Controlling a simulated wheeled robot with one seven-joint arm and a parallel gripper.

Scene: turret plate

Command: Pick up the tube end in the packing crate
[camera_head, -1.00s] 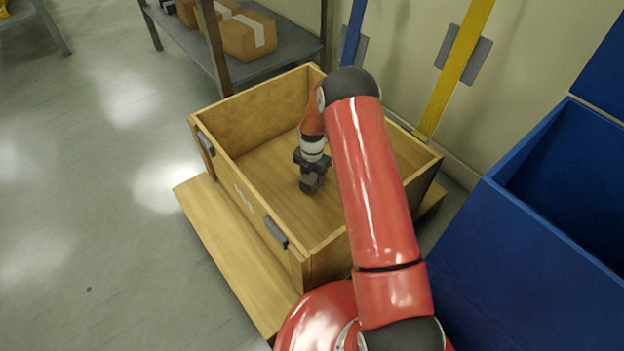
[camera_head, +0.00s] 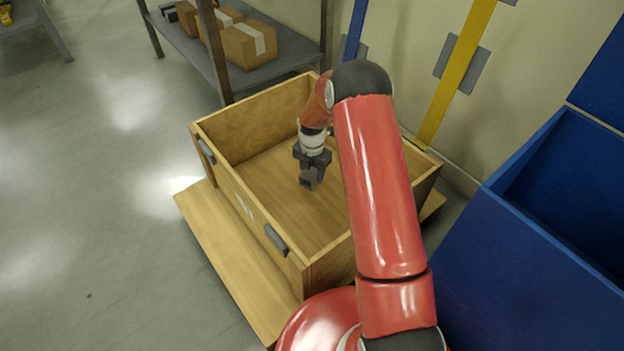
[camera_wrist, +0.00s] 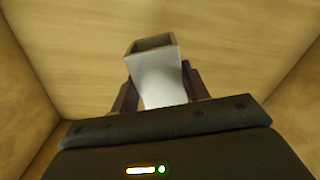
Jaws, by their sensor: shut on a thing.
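The packing crate (camera_head: 262,225) is an open wooden box on a low wooden base in the middle of the head view. My gripper (camera_head: 309,184) is inside the crate, pointing down. In the wrist view my gripper (camera_wrist: 158,92) has its two dark fingers on either side of the tube end (camera_wrist: 157,78), shut on it. The tube end is a pale grey, square-mouthed hollow piece that sticks out past the fingertips. Its lower part is hidden by my gripper body. In the head view I cannot make out the tube end apart from the dark fingers.
The crate walls rise around my gripper on all sides. A blue bin (camera_head: 520,205) stands close on the right. A grey shelf (camera_head: 268,72) with cardboard boxes (camera_head: 248,44) is behind the crate. A yellow post (camera_head: 456,75) stands by the wall. Floor at left is clear.

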